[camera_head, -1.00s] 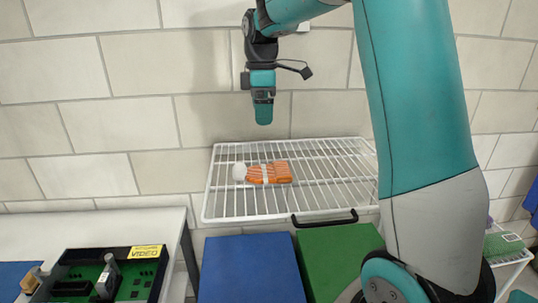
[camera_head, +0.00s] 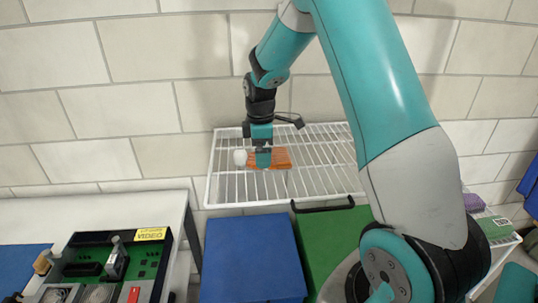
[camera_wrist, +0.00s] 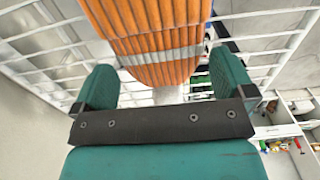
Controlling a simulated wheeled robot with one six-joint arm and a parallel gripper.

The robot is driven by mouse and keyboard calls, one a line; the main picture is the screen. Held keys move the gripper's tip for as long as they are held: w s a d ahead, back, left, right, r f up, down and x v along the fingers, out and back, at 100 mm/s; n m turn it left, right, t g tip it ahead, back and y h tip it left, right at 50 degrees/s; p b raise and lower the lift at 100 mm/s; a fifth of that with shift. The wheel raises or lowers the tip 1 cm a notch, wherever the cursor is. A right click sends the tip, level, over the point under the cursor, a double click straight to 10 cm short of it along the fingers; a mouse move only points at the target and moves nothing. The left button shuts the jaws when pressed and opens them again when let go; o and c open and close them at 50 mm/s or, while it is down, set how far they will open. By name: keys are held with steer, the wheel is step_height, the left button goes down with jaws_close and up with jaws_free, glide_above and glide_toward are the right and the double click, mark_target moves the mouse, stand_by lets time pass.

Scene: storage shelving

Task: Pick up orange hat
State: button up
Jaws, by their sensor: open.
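The orange hat (camera_head: 283,157) is ribbed, with a pale band and a white pompom (camera_head: 240,157). It lies on the white wire shelf (camera_head: 228,187). My gripper (camera_head: 263,158) points down over the hat and hides its middle in the head view. In the wrist view the hat (camera_wrist: 150,30) fills the upper middle, with its grey band across it. My two green fingers (camera_wrist: 165,85) are spread apart, one on each side of the hat. I cannot tell whether the fingers touch it.
A blue box (camera_head: 252,262) and a green box (camera_head: 325,240) stand below the shelf. A white table (camera_head: 90,207) at the left holds a circuit-board case (camera_head: 110,262). A tiled wall (camera_head: 80,120) is behind the shelf. The rest of the shelf is clear.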

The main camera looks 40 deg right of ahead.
steer(key=shift+f, duration=0.85)
steer(key=c, duration=0.6)
steer(key=shift+r, duration=0.1)
